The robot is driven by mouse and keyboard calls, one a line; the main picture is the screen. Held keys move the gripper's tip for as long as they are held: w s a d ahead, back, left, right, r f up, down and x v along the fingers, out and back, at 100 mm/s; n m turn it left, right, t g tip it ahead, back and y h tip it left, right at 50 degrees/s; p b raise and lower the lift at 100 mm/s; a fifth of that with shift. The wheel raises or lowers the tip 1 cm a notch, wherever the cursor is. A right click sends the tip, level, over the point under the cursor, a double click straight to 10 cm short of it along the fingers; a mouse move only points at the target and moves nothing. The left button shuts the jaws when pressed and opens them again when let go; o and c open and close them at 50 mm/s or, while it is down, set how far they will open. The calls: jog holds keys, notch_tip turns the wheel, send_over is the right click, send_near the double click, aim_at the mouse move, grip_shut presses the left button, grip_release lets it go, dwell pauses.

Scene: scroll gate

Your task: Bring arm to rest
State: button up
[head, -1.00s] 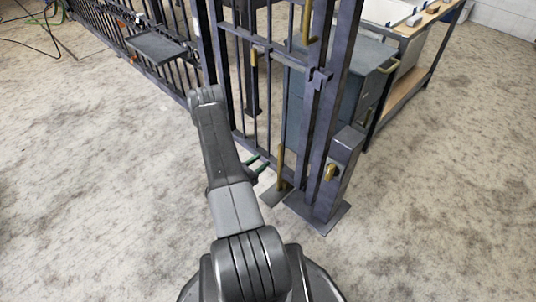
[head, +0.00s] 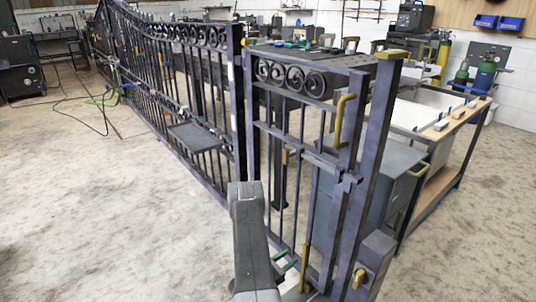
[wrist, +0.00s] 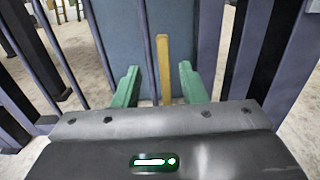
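My gripper (wrist: 158,84) shows two green fingers in the wrist view, standing apart. An upright brass bar (wrist: 163,66) shows between them, with a visible gap on each side. In the head view my gripper (head: 286,263) is small and partly hidden behind my arm, close to the foot of the small gate (head: 290,165). The brass bar (head: 305,262) stands low on that gate, just right of the fingers. My arm reaches forward and down at the bottom centre.
A long dark scroll gate (head: 175,80) runs to the back left with a small shelf (head: 193,136) on it. A post with a brass knob (head: 358,279) stands at the right. A workbench (head: 437,130) stands behind. Open floor (head: 90,220) lies to the left.

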aim_at(304, 247)
jog(key=b+x, duration=0.2)
jog(key=x, duration=0.8)
jog(key=shift+s, duration=0.1)
jog(key=shift+s, duration=0.1)
